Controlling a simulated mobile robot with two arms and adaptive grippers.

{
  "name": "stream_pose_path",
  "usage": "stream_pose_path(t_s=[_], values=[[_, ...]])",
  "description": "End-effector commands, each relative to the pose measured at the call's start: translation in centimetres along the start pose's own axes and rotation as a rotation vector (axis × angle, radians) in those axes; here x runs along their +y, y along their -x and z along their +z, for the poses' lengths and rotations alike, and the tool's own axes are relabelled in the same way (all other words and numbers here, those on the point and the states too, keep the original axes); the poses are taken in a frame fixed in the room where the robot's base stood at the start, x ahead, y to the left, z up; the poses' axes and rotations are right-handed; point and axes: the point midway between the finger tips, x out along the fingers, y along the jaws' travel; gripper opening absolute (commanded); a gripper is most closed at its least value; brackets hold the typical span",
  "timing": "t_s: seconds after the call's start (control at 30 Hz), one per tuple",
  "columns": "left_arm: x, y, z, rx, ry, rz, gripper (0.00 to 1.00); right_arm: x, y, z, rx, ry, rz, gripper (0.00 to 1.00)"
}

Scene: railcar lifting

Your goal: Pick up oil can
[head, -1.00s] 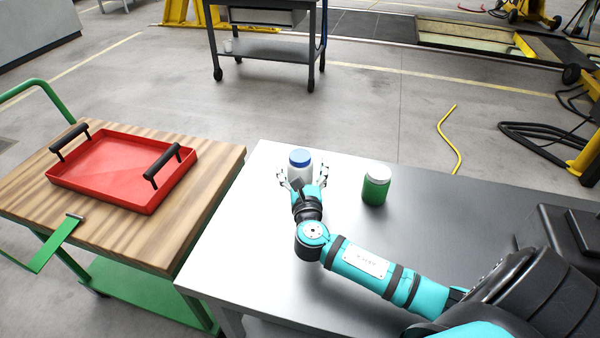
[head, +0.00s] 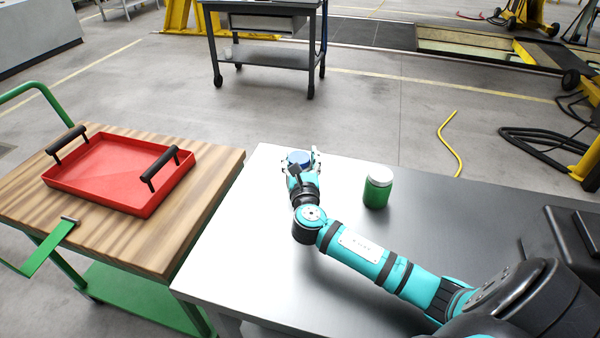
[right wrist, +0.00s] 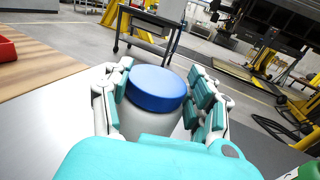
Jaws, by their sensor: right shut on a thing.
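A white can with a blue lid (head: 299,156) stands near the far left corner of the metal table. My right gripper (head: 301,164) is shut on this can, with fingers on both sides of it. In the right wrist view the blue lid (right wrist: 156,88) sits between the teal finger pads, and the white body shows below it. The can's lower part is hidden by my gripper. A green jar with a white lid (head: 377,190) stands apart to the right on the same table. I cannot tell any label on either. My left gripper is not in view.
The metal table (head: 246,250) is clear in front of my right arm. A wooden-topped green cart (head: 205,190) on the left carries a red tray (head: 110,178) with black handles. A dark object (head: 575,240) sits at the table's right. A grey cart (head: 265,55) stands beyond.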

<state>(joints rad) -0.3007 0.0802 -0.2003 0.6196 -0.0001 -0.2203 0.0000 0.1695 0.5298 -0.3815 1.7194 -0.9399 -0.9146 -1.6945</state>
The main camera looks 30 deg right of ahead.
Motion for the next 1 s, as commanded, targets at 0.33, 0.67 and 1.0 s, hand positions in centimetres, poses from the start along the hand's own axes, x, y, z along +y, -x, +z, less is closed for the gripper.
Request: stream_pose_path(t_s=[0.33, 0.67, 1.0], values=[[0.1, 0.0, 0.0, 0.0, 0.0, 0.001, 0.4, 0.0, 0.0, 0.1, -0.002, -0.002, 0.001, 0.12], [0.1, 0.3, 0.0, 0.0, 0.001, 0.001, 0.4, 0.0, 0.0, 1.7, -0.005, -0.003, 0.001, 0.11], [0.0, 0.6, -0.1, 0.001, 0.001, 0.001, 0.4, -0.2, 3.8, 3.8, 0.001, -0.001, 0.004, 0.11]])
